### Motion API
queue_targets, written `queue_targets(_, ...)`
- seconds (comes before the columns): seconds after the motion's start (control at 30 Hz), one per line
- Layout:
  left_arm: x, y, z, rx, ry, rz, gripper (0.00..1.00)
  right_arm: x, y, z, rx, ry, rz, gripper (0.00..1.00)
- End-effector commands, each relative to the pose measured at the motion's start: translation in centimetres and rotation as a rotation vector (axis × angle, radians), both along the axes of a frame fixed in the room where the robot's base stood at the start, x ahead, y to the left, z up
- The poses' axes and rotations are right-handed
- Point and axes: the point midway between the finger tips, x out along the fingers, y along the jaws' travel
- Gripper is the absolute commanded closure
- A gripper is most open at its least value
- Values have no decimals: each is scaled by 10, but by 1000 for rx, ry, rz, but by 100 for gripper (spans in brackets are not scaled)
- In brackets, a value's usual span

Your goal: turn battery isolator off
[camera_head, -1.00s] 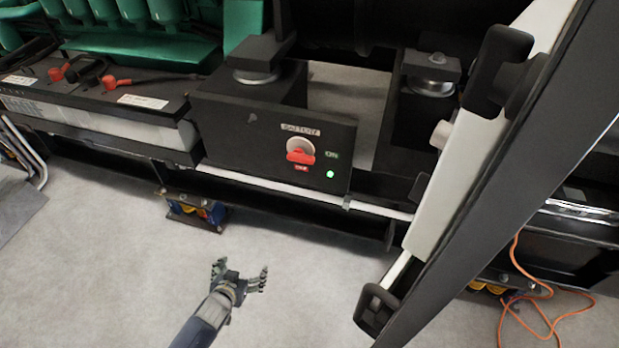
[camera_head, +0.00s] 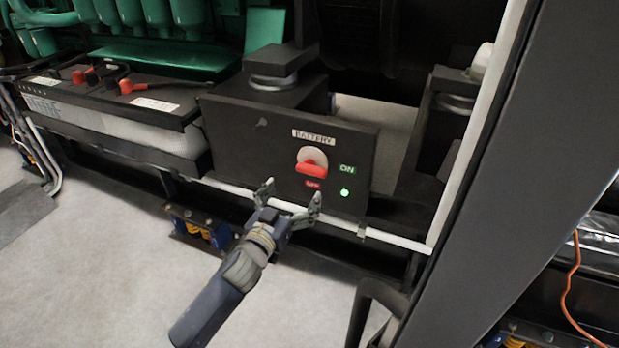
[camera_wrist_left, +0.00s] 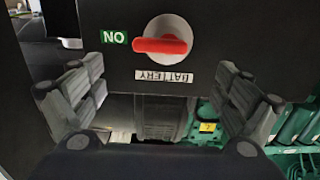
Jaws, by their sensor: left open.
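The battery isolator is a red handle (camera_head: 311,168) on a pale round dial, set on a black panel (camera_head: 240,130) marked "BATTERY". A green "ON" label (camera_head: 347,170) is to its right and a red label (camera_head: 313,185) below it; a green lamp (camera_head: 344,193) is lit. In the left wrist view the handle (camera_wrist_left: 160,45) lies horizontal, with the picture upside down. My left gripper (camera_head: 290,196) is open and empty, just below and left of the handle, apart from it. In the wrist view its fingers (camera_wrist_left: 168,95) frame the panel. My right gripper is not in view.
A battery (camera_head: 110,125) with red-capped terminals sits left of the panel. A white pipe (camera_head: 395,240) runs below it. A dark slanted post (camera_head: 510,170) blocks the right side. An orange cable (camera_head: 572,290) hangs at far right. The floor at front left is clear.

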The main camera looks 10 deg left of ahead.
Motion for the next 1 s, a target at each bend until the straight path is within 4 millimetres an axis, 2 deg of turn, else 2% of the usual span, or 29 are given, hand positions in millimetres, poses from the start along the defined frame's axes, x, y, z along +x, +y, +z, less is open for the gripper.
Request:
queue_targets(0.3,53,-10,-1,1,-1,1,7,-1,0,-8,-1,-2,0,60)
queue_targets(0.5,77,-15,-1,0,1,1,7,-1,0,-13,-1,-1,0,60)
queue_targets(0.7,87,-17,-1,2,1,1,7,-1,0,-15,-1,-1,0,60)
queue_targets(0.97,87,-17,-1,1,2,0,7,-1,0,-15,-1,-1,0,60)
queue_targets(1.0,87,-17,-1,1,2,0,11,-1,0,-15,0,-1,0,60)
